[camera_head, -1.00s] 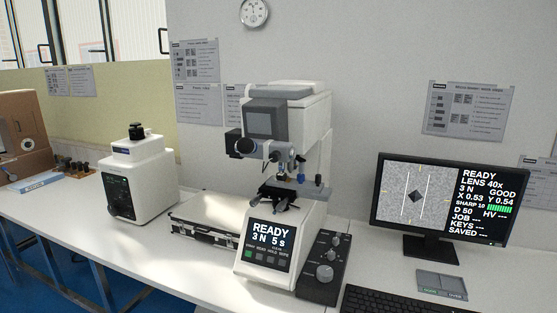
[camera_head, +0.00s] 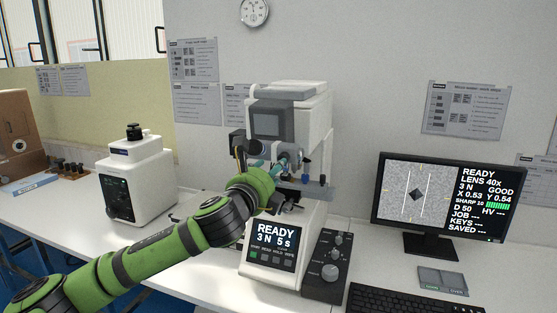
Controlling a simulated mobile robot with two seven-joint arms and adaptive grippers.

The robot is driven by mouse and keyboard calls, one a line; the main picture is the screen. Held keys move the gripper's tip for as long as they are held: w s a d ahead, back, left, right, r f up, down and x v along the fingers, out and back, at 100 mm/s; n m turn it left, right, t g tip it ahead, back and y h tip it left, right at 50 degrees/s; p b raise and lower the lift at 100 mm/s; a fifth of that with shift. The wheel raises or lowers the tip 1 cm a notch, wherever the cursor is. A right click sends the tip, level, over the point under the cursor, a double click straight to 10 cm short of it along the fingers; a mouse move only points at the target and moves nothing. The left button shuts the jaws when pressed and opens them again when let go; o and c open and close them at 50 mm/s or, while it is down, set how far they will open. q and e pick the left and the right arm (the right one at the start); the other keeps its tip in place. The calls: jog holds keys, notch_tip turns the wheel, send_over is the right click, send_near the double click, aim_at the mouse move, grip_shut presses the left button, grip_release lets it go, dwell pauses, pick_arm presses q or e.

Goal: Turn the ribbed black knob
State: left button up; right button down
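The hardness tester (camera_head: 312,110) is a white and grey machine on the bench, with its lit panel (camera_head: 273,236) reading READY, 3 N, 5 s. A round black knob (camera_head: 255,146) shows at the left of its measuring head; its ribs are too small to make out. My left arm, green and black, reaches in from the lower left. My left gripper (camera_head: 283,163) is at the front of the tester, just right of and below that knob, in front of the lens and stage area. Its fingers are small and partly hidden by the wrist. My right gripper is out of view.
A control box with knobs (camera_head: 330,272) stands right of the tester. A monitor (camera_head: 440,202) and keyboard (camera_head: 395,300) are further right. A white machine (camera_head: 137,190) with a black top knob stands left. My arm hides most of the case between the machines.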

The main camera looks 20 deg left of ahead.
pick_arm(q)
jog(key=w+p, duration=0.3)
jog(key=w, duration=0.4)
jog(key=shift+w+d, duration=0.15)
jog(key=shift+d, duration=0.05)
jog(key=shift+r, duration=0.15)
grip_shut()
